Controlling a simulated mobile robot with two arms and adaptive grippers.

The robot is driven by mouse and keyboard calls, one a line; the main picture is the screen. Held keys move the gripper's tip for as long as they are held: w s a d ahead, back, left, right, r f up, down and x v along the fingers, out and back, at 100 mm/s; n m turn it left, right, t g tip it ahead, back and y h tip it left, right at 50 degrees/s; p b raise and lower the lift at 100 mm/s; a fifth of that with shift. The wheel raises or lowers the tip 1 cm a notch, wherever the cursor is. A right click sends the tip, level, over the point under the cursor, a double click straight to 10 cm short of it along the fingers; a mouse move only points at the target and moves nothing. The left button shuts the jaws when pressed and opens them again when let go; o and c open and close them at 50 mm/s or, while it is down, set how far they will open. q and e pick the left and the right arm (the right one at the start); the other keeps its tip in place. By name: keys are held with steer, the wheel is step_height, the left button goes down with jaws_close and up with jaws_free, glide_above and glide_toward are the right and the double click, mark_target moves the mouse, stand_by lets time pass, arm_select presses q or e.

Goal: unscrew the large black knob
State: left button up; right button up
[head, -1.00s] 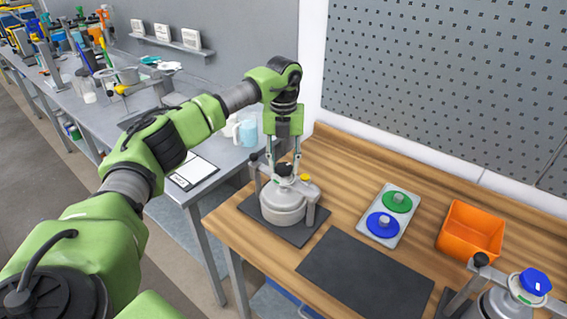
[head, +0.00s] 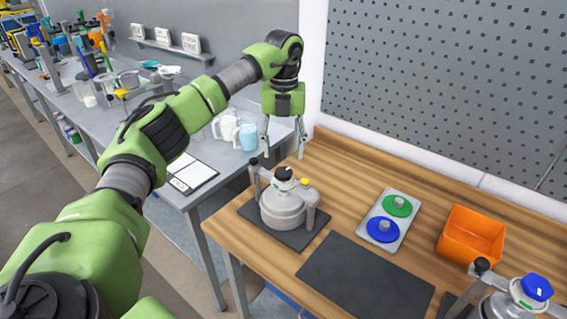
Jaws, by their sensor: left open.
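The large black knob (head: 284,173) sits on top of a grey drum agitator (head: 283,207) with a clamp frame. The agitator stands on a dark mat at the left part of the wooden bench. My left gripper (head: 284,152) points down above the knob, with its fingers spread and empty. The fingertips appear clear of the knob, though the depth between them is hard to judge. A smaller black ball (head: 254,162) tops the post at the left of the agitator. My right gripper is not in view.
A tray (head: 371,237) holds a green and a blue lid. An orange bin (head: 472,236) stands right of it. A second agitator with a blue knob (head: 536,287) is at the lower right. An empty dark mat (head: 366,279) lies in front. A grey bench with jugs is at left.

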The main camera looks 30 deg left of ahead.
mark_target(284, 171)
arm_select(q)
step_height(284, 171, up, 5)
stand_by(0.4)
